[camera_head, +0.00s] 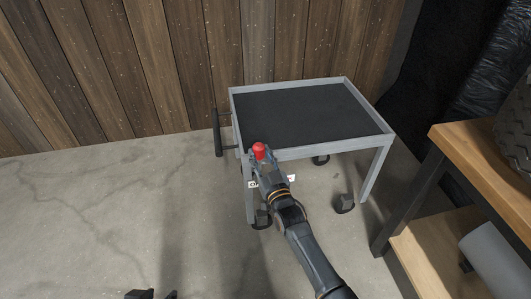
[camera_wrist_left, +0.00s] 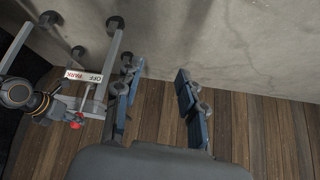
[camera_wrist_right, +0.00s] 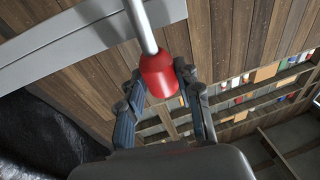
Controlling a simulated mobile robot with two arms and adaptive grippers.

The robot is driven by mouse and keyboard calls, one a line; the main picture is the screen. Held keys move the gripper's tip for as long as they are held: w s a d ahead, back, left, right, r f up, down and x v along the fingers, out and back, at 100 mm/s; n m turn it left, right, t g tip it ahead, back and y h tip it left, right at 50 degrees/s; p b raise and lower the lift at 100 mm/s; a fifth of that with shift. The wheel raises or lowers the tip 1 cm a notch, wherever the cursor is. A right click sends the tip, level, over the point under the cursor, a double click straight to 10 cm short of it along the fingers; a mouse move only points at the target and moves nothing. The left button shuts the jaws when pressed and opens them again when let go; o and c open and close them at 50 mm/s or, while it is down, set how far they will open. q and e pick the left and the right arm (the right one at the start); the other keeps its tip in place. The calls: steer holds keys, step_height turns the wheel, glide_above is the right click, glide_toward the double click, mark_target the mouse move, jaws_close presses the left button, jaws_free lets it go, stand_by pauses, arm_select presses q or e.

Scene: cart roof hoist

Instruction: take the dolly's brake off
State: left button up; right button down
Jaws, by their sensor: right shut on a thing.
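The dolly (camera_head: 238,98) is a grey-framed cart with a dark top, standing on small dark casters near the wooden wall. Its brake lever has a red knob (camera_head: 259,150) at the near left corner; the knob also shows in the right wrist view (camera_wrist_right: 158,74) on a pale rod. My right gripper (camera_head: 262,158) is shut on the red knob. A label reading OFF and PARK (camera_wrist_left: 83,76) sits by the lever in the left wrist view; my right gripper partly covers it in the head view. My left gripper (camera_wrist_left: 158,78) is open and empty, away from the dolly.
A dark push handle (camera_head: 217,133) stands at the dolly's left end. A wooden workbench (camera_head: 470,140) with a lower shelf holding a grey roll (camera_head: 494,262) is at the right. The concrete floor (camera_head: 90,210) on the left is clear.

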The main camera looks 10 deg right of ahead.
arm_select(q)
steer(key=shift+s+a+f+g, duration=0.15)
steer(key=shift+s+f+g, duration=0.1)
steer(key=shift+s+g, duration=0.25)
arm_select(e)
steer(key=shift+a+f, duration=0.1)
steer(key=shift+a, duration=0.1)
arm_select(q)
steer(key=shift+s, duration=0.1)
arm_select(e)
steer(key=c, duration=0.9)
jaws_free()
steer(key=v, duration=1.2)
